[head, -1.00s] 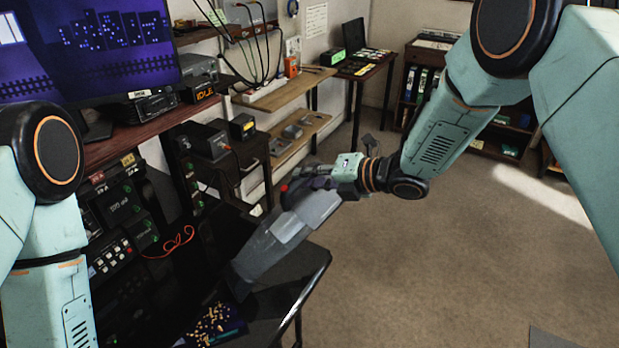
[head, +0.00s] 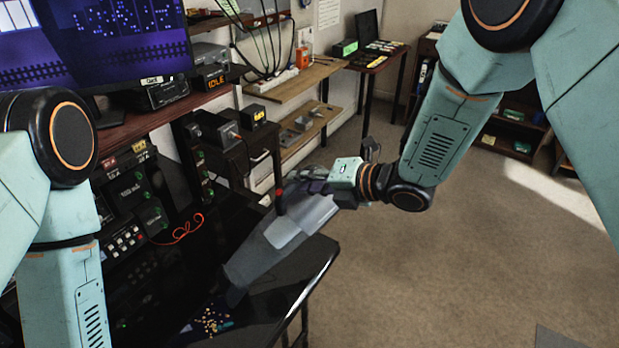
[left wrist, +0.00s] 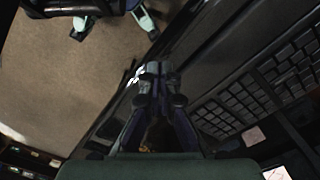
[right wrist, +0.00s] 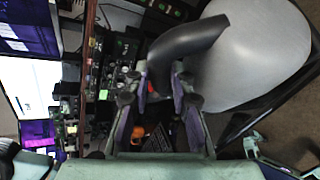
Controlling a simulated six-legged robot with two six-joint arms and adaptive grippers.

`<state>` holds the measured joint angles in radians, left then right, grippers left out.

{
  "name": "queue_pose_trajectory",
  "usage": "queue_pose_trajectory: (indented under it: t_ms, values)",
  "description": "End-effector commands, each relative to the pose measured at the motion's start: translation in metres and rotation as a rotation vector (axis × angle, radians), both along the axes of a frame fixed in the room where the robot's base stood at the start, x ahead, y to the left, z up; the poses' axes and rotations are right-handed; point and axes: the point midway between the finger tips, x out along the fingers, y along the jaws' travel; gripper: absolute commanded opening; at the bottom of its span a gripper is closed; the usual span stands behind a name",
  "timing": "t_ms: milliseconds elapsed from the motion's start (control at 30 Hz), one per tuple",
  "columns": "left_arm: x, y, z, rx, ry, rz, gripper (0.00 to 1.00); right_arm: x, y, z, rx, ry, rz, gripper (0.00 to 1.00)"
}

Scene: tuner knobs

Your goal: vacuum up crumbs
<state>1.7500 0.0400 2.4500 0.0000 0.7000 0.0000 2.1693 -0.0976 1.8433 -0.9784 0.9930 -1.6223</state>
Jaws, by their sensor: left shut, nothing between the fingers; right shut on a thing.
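The crumbs (head: 213,320) lie as small tan bits on a dark blue printed patch on the black table (head: 285,298), low in the head view. A grey hand vacuum (head: 290,232) slants down to the left, its dark nozzle end beside the crumbs and partly over their patch. I cannot tell whether the nozzle touches the table. My right gripper (head: 318,186) is shut on the vacuum's upper end. In the right wrist view, the dark curved handle (right wrist: 190,40) and pale body (right wrist: 262,52) show at the fingers. My left gripper (left wrist: 158,85) is shut and empty; the head view does not show it.
Racked black devices with knobs and green lights (head: 135,195) stand left of the table, with a red cable (head: 182,230) near them. A monitor (head: 110,45) is above. A keyboard-like panel (left wrist: 265,85) shows in the left wrist view.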

Motion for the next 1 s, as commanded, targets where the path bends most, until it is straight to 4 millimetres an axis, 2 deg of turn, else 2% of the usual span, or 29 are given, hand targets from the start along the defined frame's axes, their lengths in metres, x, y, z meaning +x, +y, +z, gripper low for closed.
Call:
queue_pose_trajectory:
  t_ms: [567,1000]
  values:
    - [0.0,0.0,0.0,0.0,0.0,0.0,0.0,0.0,0.001,0.003,0.005,-0.007,-0.001,0.0]
    - [0.0,0.0,-0.001,0.0,0.0,0.0,0.0,-0.02,0.018,0.003,0.004,-0.008,0.001,0.0]
